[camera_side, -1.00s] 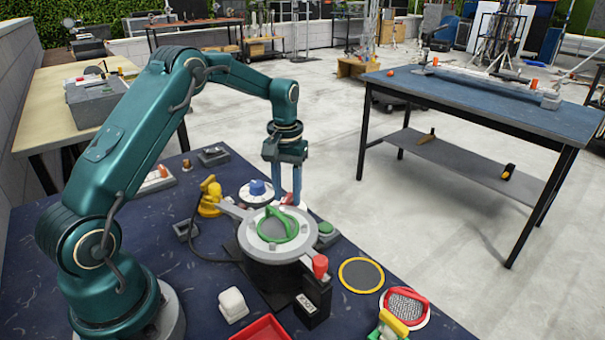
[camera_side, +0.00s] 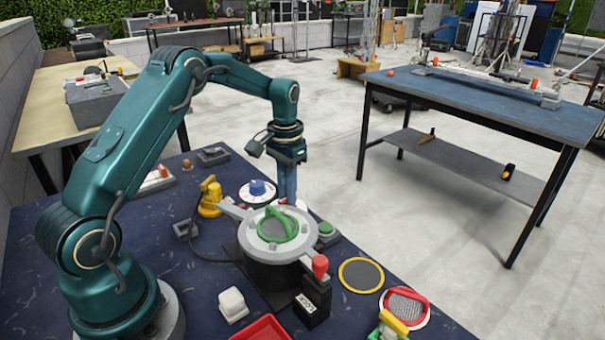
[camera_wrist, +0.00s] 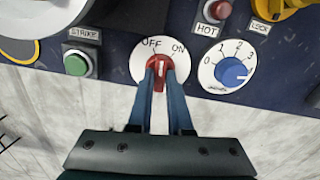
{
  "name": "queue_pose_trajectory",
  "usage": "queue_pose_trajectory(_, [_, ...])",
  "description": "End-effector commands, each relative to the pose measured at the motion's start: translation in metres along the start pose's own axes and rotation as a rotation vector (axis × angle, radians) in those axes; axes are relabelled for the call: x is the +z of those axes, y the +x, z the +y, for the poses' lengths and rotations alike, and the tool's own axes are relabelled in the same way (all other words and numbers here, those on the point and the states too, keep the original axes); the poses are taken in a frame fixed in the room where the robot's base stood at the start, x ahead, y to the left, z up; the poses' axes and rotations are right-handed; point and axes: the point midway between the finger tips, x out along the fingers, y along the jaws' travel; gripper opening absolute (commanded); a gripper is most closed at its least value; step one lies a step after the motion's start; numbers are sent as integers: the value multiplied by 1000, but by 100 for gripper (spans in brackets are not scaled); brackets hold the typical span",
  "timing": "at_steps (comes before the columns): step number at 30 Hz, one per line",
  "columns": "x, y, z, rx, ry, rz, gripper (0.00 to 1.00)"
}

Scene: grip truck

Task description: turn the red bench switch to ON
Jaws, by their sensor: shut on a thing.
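The red bench switch (camera_wrist: 161,72) sits on a round white dial plate (camera_wrist: 141,66) marked OFF and ON in the wrist view. A white line on the knob points up, roughly between the two labels. My gripper (camera_wrist: 160,82) is shut on the red knob, with one blue finger on each side. In the side view my gripper (camera_side: 288,192) points straight down behind the green-handled round device, and the switch is mostly hidden there.
A blue numbered dial (camera_wrist: 231,71) and a red HOT button (camera_wrist: 217,11) are to the right in the wrist view. A green STRIKE button (camera_wrist: 76,64) is to the left. The bench edge lies just below the switch.

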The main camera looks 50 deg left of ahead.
Motion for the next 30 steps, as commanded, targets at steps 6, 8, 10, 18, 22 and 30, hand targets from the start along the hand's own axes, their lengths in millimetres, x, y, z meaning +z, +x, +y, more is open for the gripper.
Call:
queue_pose_trajectory(6, [0, -1, 0, 0, 204, 2, 0])
queue_pose_trajectory(8, [0, -1, 0, 0, 259, 2, 0])
queue_pose_trajectory(10, [0, -1, 0, 0, 320, 2, 0])
queue_pose_trajectory(18, [0, -1, 1, -1, 514, 2, 0])
queue_pose_trajectory(22, [0, -2, 1, -1, 577, 3, 0])
queue_pose_trajectory(30, [0, -2, 1, -1, 645, 3, 0])
